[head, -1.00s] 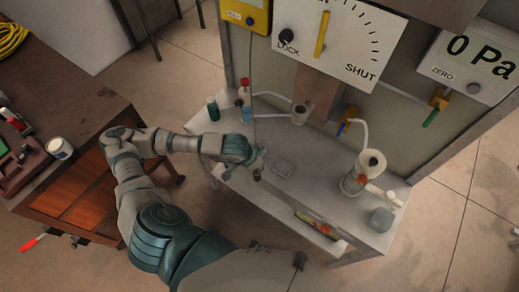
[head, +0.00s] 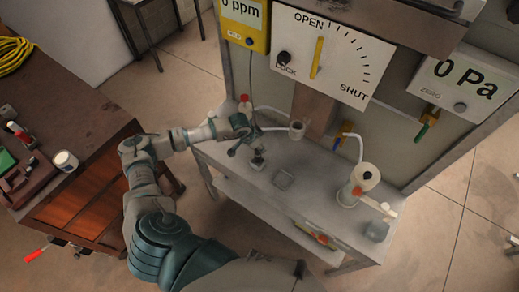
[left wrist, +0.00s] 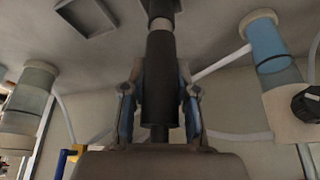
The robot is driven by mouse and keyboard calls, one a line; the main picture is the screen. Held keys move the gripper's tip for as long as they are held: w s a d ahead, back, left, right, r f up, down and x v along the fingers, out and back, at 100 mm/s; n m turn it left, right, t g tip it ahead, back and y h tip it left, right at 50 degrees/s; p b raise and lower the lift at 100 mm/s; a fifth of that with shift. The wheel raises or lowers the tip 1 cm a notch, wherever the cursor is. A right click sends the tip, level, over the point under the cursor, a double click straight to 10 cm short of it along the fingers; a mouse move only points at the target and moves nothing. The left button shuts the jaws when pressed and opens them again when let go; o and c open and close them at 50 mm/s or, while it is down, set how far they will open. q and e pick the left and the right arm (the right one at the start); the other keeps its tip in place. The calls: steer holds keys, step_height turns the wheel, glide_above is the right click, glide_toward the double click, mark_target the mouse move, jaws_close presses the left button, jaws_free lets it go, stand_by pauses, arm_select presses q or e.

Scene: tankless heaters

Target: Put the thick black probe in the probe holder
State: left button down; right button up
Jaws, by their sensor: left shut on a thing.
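My left gripper (left wrist: 160,105) is shut on the thick black probe (left wrist: 158,80), which runs between its fingers in the left wrist view. The probe's far end reaches the top edge of that view. In the head view my left gripper (head: 250,150) is above the bench, left of and behind a small square tray (head: 283,179); the dark probe (head: 257,157) shows small there. I cannot tell which part is the black probe's holder. My right gripper is not in view.
The bench (head: 310,205) carries a flask with a white top (head: 365,178) and a grey block (head: 377,230) at right. A cup-like fitting (head: 297,130) is near the back wall. A yellow meter (head: 243,22) hangs above. The middle of the bench is clear.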

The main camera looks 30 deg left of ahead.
arm_select(q)
step_height(320, 180, down, 3)
steer(key=shift+d+r+p, duration=0.1)
steer(key=shift+p, duration=0.45)
steer(key=shift+f, duration=0.35)
steer(key=c, duration=0.9)
jaws_free()
steer(key=b+v, duration=0.2)
steer(key=v, duration=1)
